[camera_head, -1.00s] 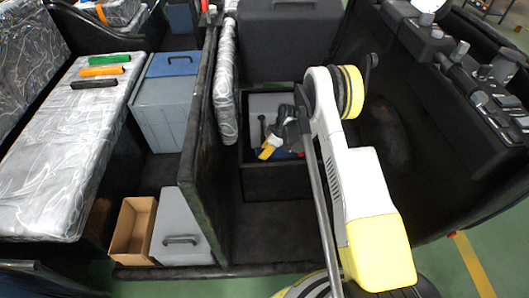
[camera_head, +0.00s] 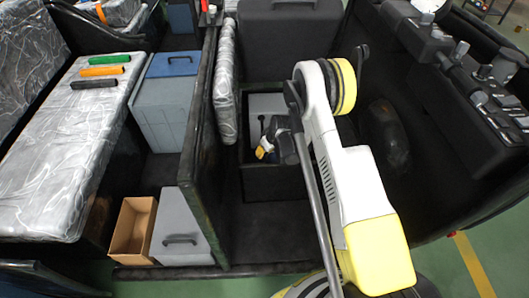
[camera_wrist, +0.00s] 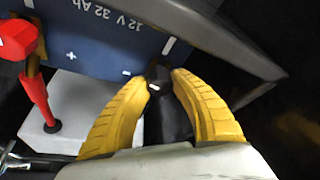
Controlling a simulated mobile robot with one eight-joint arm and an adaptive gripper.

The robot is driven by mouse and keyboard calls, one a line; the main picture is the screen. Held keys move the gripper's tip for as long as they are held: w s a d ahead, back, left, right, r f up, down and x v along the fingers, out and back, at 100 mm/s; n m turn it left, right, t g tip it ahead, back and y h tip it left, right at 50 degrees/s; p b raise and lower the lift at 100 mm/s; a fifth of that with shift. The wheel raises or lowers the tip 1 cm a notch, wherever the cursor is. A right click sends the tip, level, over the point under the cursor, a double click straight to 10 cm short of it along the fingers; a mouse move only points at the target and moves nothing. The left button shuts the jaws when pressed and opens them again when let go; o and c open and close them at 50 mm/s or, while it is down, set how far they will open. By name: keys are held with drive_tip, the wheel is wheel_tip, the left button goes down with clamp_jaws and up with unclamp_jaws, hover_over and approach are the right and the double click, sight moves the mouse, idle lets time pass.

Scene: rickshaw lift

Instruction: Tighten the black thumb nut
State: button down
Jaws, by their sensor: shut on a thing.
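In the wrist view the yellow fingers of my gripper (camera_wrist: 160,76) are closed around a small black part with a white mark, which I take as the black thumb nut (camera_wrist: 157,76). It sits at the edge of the dark blue battery (camera_wrist: 105,35), beside the minus mark. The fingers hide part of it, and its thread cannot be seen. A red clamp part (camera_wrist: 38,95) stands at the left, near the plus mark. In the head view my gripper (camera_head: 262,151) reaches down into the open black compartment (camera_head: 275,183); my wrist hides the nut and battery.
A grey panel edge (camera_wrist: 235,50) lies close to the right finger in the wrist view. A black partition (camera_head: 195,150) with a wrapped grey pad (camera_head: 225,85) stands left of the compartment. A cardboard box (camera_head: 134,232) and grey case (camera_head: 178,228) sit at lower left.

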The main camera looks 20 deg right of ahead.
drive_tip(key=m+h, duration=0.1)
drive_tip(key=m, duration=0.2)
drive_tip(key=m+h, duration=0.1)
drive_tip(key=m, duration=0.2)
drive_tip(key=shift+a+h, duration=0.1)
drive_tip(key=shift+h, duration=0.2)
drive_tip(key=m+h, duration=0.1)
drive_tip(key=m, duration=0.2)
drive_tip(key=m+h, duration=0.1)
drive_tip(key=m, duration=0.3)
drive_tip(key=shift+g, duration=0.4)
drive_tip(key=shift+m+h, duration=0.3)
drive_tip(key=c, duration=1.4)
unclamp_jaws()
drive_tip(key=shift+o, duration=0.2)
